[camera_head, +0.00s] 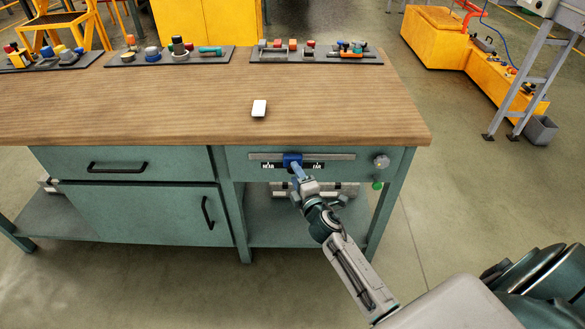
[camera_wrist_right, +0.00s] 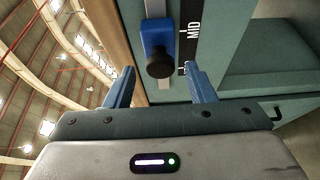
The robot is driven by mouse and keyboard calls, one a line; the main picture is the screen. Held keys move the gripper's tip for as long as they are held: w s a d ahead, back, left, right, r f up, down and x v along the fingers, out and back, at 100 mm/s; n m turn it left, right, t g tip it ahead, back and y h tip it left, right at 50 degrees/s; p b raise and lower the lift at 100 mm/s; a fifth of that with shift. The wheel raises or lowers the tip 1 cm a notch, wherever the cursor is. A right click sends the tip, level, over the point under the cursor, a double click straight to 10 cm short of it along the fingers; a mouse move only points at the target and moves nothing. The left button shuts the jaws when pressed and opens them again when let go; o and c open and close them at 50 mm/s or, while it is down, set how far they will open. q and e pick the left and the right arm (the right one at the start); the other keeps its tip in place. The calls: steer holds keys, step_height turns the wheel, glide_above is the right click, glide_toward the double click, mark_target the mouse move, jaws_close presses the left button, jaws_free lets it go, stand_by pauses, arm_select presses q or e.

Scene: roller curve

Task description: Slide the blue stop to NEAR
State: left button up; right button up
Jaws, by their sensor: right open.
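The blue stop (camera_head: 291,158) sits on a pale horizontal rail (camera_head: 335,156) on the front of the workbench. It stands between the NEAR label (camera_head: 268,166) at left and the FAR label (camera_head: 318,165) at right. In the right wrist view the blue stop (camera_wrist_right: 156,32) has a black round knob (camera_wrist_right: 160,65) and stands beside the MID label (camera_wrist_right: 194,28). My right gripper (camera_head: 298,170) is just in front of the stop. In its wrist view the right gripper (camera_wrist_right: 162,72) is open, with one finger to each side of the knob and a gap around it. My left gripper is out of view.
A round knob (camera_head: 381,161) and a green button (camera_head: 377,185) are right of the rail. A drawer (camera_head: 130,158) and cabinet door are at left.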

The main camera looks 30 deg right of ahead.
mark_target(293, 173)
steer(key=shift+w+d, duration=0.15)
steer(key=shift+w, duration=1.6)
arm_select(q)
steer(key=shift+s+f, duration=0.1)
arm_select(e)
jaws_close()
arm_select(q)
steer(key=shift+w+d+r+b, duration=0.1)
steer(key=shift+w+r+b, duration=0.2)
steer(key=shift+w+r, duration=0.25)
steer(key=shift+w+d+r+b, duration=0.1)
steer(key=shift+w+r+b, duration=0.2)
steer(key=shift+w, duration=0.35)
arm_select(e)
steer(key=w+a, duration=0.3)
steer(key=a, duration=0.4)
steer(key=shift+w+a, duration=0.15)
steer(key=shift+w, duration=0.2)
